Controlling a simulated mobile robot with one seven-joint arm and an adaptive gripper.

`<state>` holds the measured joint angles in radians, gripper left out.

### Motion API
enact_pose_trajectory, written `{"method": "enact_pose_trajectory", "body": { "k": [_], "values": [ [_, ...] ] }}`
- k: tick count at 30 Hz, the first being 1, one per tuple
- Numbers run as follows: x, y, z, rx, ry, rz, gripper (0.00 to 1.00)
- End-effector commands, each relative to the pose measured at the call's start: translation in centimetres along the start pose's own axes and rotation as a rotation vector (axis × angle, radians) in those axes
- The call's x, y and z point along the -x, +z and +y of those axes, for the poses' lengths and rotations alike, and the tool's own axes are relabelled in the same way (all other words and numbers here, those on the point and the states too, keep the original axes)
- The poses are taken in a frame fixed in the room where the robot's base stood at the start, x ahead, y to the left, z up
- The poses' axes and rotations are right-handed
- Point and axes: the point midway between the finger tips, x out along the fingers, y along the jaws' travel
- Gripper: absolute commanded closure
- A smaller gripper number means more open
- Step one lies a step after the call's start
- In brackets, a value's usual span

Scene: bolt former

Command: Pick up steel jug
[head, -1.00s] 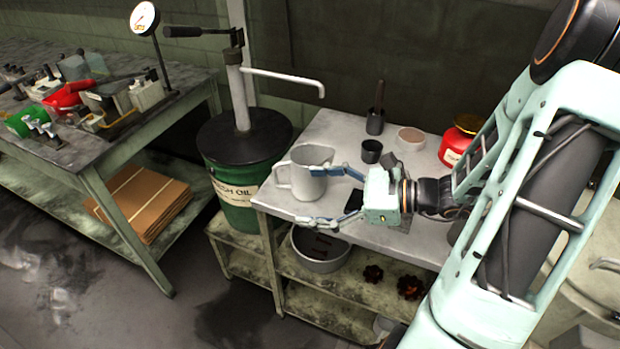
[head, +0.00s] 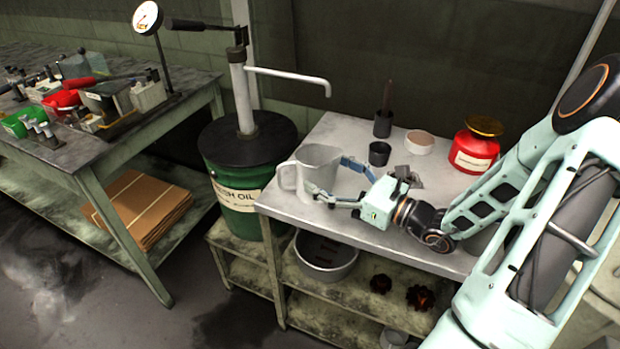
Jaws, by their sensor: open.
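The steel jug (head: 312,168) is light grey and stands upright near the left end of the metal table (head: 345,226). Its handle (head: 285,175) points left. My gripper (head: 330,178) comes in from the right with its fingers open. One finger reaches along the jug's far right side and the other crosses in front of its lower right. The jug sits partly between the fingers, and I cannot tell whether either finger touches it. The jug's lower right part is partly hidden by the near finger.
A dark cup (head: 379,153), a dark holder (head: 383,124), a pale round dish (head: 419,141) and a red can (head: 474,148) stand behind my gripper. A green oil drum (head: 240,200) with a pump stands left of the table. A grey pot (head: 326,262) is on the shelf below.

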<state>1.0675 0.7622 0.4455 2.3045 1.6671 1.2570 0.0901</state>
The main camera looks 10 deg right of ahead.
Motion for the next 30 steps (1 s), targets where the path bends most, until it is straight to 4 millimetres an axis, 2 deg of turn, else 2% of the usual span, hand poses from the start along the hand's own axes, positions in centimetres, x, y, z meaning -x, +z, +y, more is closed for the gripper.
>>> {"method": "enact_pose_trajectory", "body": {
  "k": [7, 11, 17, 30],
  "values": [
    [-3.7, -0.2, 0.5, 0.0, 0.004, -0.001, 0.19],
    [-4.4, -0.2, 0.5, -0.001, 0.002, 0.001, 0.19],
    [-4.4, -0.2, 0.5, -0.001, 0.001, 0.001, 0.19],
    [-4.4, -0.2, 0.5, -0.001, 0.002, 0.001, 0.67]
  ]
}}
